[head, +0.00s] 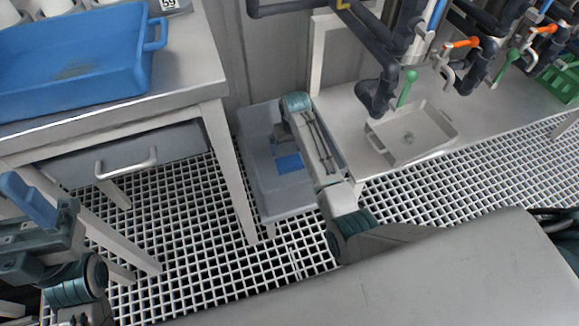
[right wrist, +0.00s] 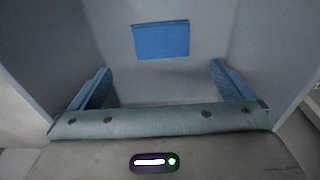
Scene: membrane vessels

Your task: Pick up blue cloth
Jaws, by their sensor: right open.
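The blue cloth (head: 289,163) lies flat on the floor of a grey bin (head: 252,165). In the right wrist view the cloth (right wrist: 160,41) is a small blue rectangle ahead of my right gripper (right wrist: 159,76). That gripper is open, with its two blue fingers wide apart and nothing between them. It points down into the bin, and the cloth lies beyond the fingertips, apart from them. In the head view my right arm partly covers the bin. My left gripper (head: 30,205) is at the lower left, away from the bin; its opening is unclear.
A steel table (head: 187,84) with a blue tray (head: 85,85) and a drawer stands left of the bin. A low bench (head: 338,103) with a shallow grey tray (head: 433,148) stands right, under pipes with valve handles. Grating covers the floor.

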